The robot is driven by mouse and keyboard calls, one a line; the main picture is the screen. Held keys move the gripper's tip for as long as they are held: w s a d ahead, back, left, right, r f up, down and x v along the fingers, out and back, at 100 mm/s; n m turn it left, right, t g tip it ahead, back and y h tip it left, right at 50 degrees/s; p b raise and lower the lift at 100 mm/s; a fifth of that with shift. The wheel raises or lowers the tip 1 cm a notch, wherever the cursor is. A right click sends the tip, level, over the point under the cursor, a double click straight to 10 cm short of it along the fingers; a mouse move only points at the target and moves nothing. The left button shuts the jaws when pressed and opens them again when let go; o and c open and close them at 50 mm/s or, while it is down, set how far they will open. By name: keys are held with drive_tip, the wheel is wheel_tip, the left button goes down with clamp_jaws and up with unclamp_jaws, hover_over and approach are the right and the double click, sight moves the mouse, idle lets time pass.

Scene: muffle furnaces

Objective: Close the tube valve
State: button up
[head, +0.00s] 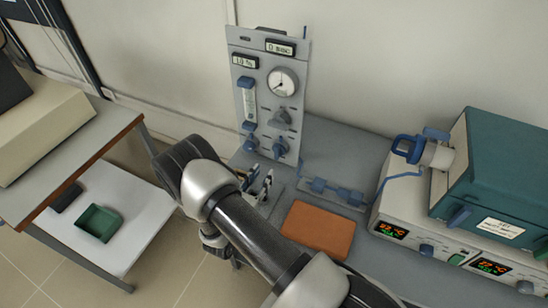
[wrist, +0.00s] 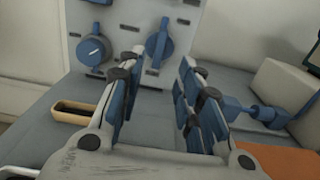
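My gripper (wrist: 158,75) is open and empty, its two blue-padded fingers reaching toward the grey gauge panel (wrist: 130,15). In the wrist view a blue lever-like handle (wrist: 159,45) on the panel appears between the fingertips, turned upright, beyond them. A round blue knob (wrist: 93,48) is left of it. In the head view my gripper (head: 262,186) is low in front of the panel, partly hidden by my arm. A blue tube with blue fittings (head: 318,186) lies on the bench right of it. In the wrist view these fittings (wrist: 236,108) are beside the right finger. I cannot tell which part is the tube valve.
An orange mat (head: 318,229) lies on the grey bench. Furnace units (head: 420,238) with displays stand at the right, a teal box (head: 495,170) on top. A small brown-edged tray (wrist: 75,112) is left of my gripper. A side table (head: 75,140) stands at the left.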

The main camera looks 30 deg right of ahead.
sight(276, 153)
drive_tip(key=b+x, duration=0.1)
drive_tip(key=x, duration=0.9)
drive_tip(key=shift+c, duration=0.2)
clamp_jaws()
